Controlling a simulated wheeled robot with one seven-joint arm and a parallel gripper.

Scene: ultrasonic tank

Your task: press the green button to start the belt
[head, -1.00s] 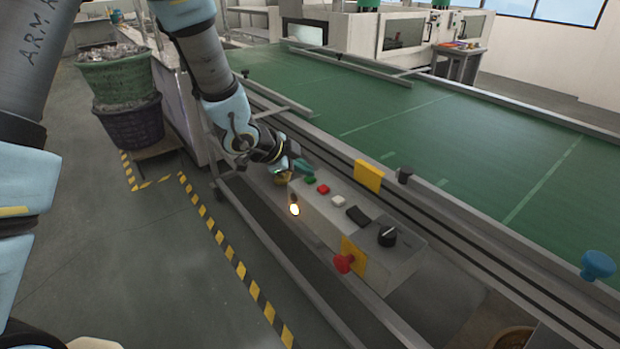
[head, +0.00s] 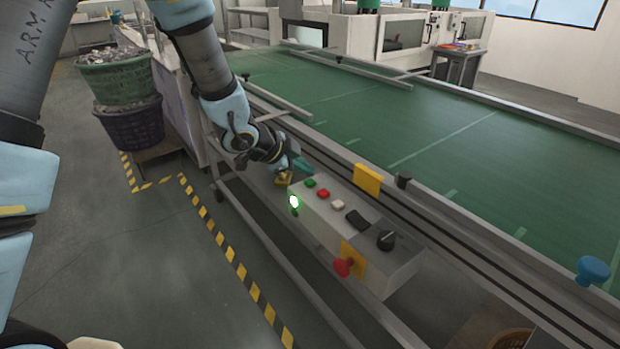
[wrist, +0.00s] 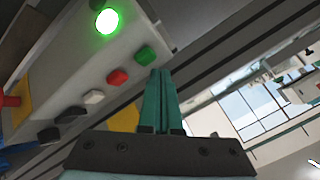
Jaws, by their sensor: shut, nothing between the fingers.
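The green button (head: 310,183) is at the far end of the grey control box's top, beside a red button (head: 323,193). It also shows in the wrist view (wrist: 145,55). My gripper (head: 302,165) is shut and empty, with teal fingers pressed together. Its fingertips (wrist: 161,72) are close beside the green button; I cannot tell whether they touch it. The lamp (head: 293,202) on the box's end is lit green and shows bright in the wrist view (wrist: 107,20). The green belt (head: 400,130), with pale cross lines, runs behind the box.
The box (head: 330,225) also carries a white button (head: 337,205), a black switch (head: 357,219), a black knob (head: 386,240) and a red mushroom button (head: 343,267) on a yellow plate. Stacked baskets (head: 125,95) stand at the left. Floor left of the striped tape is clear.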

